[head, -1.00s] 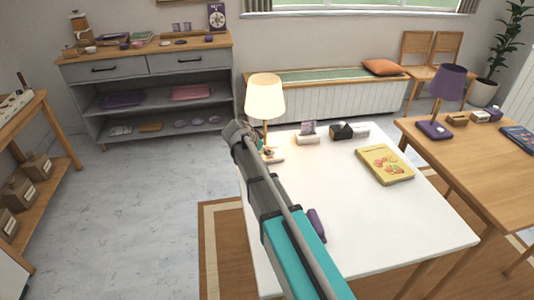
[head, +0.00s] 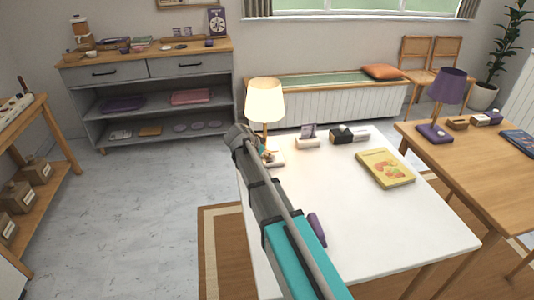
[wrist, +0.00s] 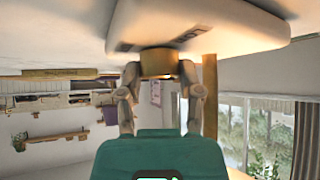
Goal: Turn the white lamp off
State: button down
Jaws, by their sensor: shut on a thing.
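The white lamp (head: 264,101) stands at the far left of the white table, its shade glowing warm and lit. Its pale base (head: 275,160) is partly hidden behind my arm in the head view. In the wrist view the lamp base (wrist: 205,25) fills the top of the picture, with a brass knob (wrist: 158,60) on its side and a brass stem (wrist: 210,100) behind. My gripper (wrist: 160,80) is shut on the knob, one finger on each side of it. In the head view my fingers are mostly hidden at the lamp.
On the white table (head: 375,225) are a yellow book (head: 385,168), a small card holder (head: 308,140), a dark box (head: 342,136) and a purple item (head: 316,229). A purple lamp (head: 447,88) stands on the wooden table to the right. The table's middle is clear.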

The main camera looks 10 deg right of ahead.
jog(key=shift+s+n, duration=0.1)
jog(key=shift+n, duration=0.2)
jog(key=n+t+y, duration=0.2)
jog(key=n, duration=0.2)
jog(key=shift+s+d+t, duration=0.1)
jog(key=shift+d+t, duration=0.05)
jog(key=shift+t, duration=0.25)
jog(key=n+t+y, duration=0.1)
jog(key=n+y, duration=0.1)
jog(key=n, duration=0.1)
jog(key=n+y, duration=0.2)
jog(key=shift+d+n+t+y, duration=0.1)
jog(key=shift+n+t+y, duration=0.2)
jog(key=shift+n+t, duration=0.1)
jog(key=n+y, duration=0.2)
jog(key=n, duration=0.1)
jog(key=n+y, duration=0.2)
jog(key=n, duration=0.1)
jog(key=shift+d+g+y, duration=0.15)
jog(key=shift+g+y, duration=0.15)
jog(key=shift+n+g+y, duration=1)
jog(key=shift+n+y, duration=0.5)
jog(key=shift+n, duration=0.9)
jog(key=shift+c, duration=1.3)
grip_release()
